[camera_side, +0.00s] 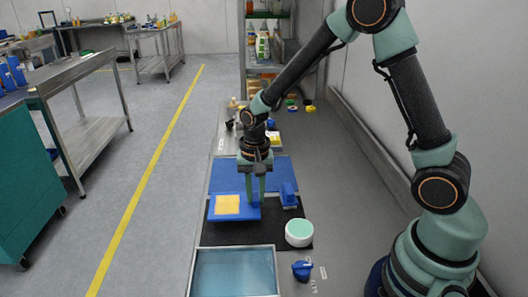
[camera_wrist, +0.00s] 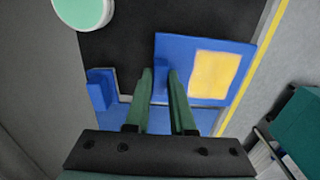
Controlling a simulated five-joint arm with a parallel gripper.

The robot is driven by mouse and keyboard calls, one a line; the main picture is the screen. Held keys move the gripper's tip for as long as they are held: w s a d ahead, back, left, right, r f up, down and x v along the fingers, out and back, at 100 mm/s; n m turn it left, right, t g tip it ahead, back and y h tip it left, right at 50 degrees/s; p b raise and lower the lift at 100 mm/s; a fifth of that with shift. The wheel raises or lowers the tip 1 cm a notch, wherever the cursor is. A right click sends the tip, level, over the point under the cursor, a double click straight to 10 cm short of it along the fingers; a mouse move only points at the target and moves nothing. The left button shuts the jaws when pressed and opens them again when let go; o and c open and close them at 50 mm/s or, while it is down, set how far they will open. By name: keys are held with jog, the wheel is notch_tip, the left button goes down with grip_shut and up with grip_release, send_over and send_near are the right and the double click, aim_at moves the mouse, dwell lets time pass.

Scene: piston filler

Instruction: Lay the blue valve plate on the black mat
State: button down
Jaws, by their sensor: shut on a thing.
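The blue valve plate (camera_side: 247,214) is a flat blue piece with a yellow rectangle on its face. It also shows in the wrist view (camera_wrist: 178,52). My gripper (camera_side: 256,198) is shut on a blue upright part of the plate, which shows between the fingers in the wrist view (camera_wrist: 160,76). The black mat (camera_side: 226,238) lies under the plate in the side view, and a wide bare part of it shows in the wrist view (camera_wrist: 125,47). The plate overlaps the mat's left part in the side view. I cannot tell whether it touches the mat.
A blue block (camera_side: 289,195) stands right of my gripper. A white round tub with a green top (camera_side: 299,232) stands at the mat's right front. A blue-floored tray (camera_side: 235,248) is in front, a blue knob (camera_side: 302,270) beside it. A blue sheet (camera_side: 226,174) lies behind.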

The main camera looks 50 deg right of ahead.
jog(key=shift+f, duration=1.6)
jog(key=shift+f, duration=0.15)
jog(key=c, duration=0.8)
grip_release()
jog(key=shift+o, duration=0.2)
